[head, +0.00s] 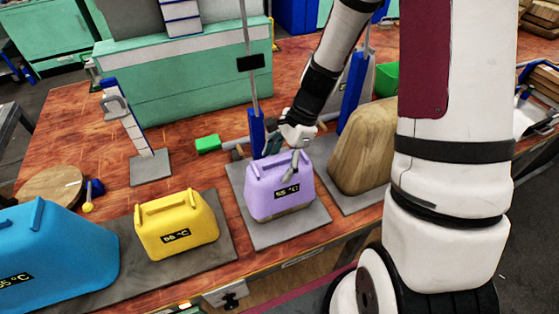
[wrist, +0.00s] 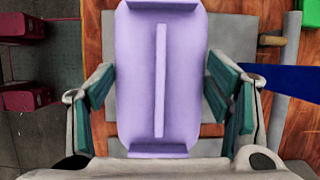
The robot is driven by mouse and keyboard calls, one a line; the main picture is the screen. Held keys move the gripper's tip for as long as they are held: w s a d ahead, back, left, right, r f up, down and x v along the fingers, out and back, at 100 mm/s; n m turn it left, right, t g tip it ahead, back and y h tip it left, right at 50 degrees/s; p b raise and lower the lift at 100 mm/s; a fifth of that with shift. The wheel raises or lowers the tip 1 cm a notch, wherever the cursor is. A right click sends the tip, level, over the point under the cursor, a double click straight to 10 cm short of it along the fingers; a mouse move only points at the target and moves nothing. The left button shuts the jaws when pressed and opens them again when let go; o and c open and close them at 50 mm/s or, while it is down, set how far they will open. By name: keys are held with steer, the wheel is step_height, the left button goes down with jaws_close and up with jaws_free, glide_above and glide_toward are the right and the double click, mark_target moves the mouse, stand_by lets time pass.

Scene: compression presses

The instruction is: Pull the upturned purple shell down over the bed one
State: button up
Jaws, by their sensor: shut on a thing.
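The purple shell (head: 280,186) stands upright on a grey plate, its "55 °C" label facing me. A thin wooden strip of the bed form (head: 288,215) shows below its lower edge, so the shell is over the form; the rest is hidden. My gripper (head: 283,152) is at the top of the shell, shut on it. In the wrist view the shell (wrist: 140,85) lies between the two green-padded fingers of my gripper (wrist: 160,88), with a long ridge along its middle. The exact contact of the pads is hard to see.
A bare wooden form (head: 365,148) stands close on the right, partly behind my body. A yellow shell (head: 178,222) and a blue shell (head: 55,250) stand to the left. A blue press post (head: 257,132) is just behind the purple shell. A green-ended handle (head: 208,144) juts left.

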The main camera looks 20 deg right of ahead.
steer(key=shift+f, duration=0.5)
steer(key=o, duration=1.7)
steer(key=shift+c, duration=0.2)
steer(key=v, duration=1.2)
